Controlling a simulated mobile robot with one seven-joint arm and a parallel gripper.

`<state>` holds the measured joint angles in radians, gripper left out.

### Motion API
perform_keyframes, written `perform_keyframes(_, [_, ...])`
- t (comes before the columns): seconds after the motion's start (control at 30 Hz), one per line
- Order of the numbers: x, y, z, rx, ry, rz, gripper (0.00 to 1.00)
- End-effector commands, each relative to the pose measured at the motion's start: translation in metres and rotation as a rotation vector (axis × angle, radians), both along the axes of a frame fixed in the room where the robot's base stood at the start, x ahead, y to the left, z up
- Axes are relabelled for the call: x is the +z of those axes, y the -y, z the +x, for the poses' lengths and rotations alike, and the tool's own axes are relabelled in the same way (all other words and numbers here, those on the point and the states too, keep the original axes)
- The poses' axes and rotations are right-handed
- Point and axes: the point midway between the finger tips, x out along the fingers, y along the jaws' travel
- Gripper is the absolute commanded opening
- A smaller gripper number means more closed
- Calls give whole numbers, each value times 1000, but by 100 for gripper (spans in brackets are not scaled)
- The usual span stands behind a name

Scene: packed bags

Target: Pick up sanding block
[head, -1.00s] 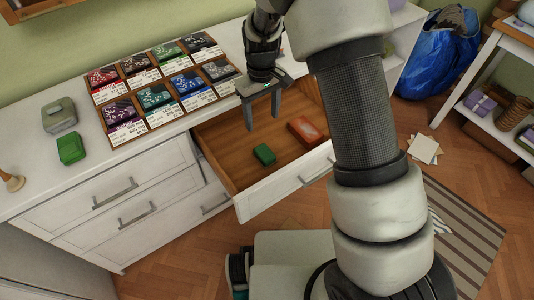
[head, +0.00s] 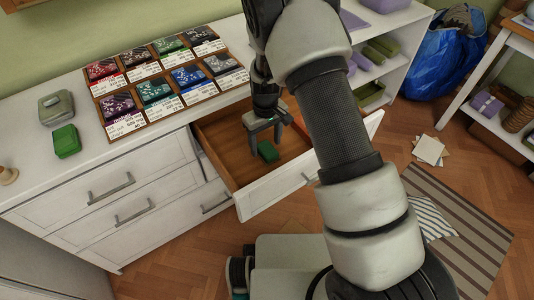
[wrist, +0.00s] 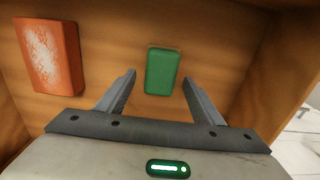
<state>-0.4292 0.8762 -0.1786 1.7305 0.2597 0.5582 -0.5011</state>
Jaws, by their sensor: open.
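A small green block (head: 268,152) lies flat on the wooden floor of the open drawer; it also shows in the wrist view (wrist: 162,71). A larger orange-red block with a pale, worn face (wrist: 52,57) lies to its left in the wrist view. The frames do not settle which of the two is the sanding block. My gripper (head: 265,146) is open and empty, pointing down into the drawer. In the wrist view its fingertips (wrist: 159,77) flank the green block, with a gap on each side. I cannot tell the remaining height exactly.
The drawer front (head: 290,184) and side walls stand close around my gripper. On the white counter (head: 80,178) are a tray of several coloured packets (head: 120,104), a grey-green box (head: 56,107) and another green object (head: 66,141). My arm hides part of the drawer's right side.

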Motion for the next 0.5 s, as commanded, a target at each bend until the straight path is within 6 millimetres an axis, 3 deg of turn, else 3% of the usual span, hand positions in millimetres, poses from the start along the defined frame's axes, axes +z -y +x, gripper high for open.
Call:
perform_keyframes(0.27, [-7,0,0,1,1,1,61])
perform_keyframes(0.5, [-7,0,0,1,0,0,20])
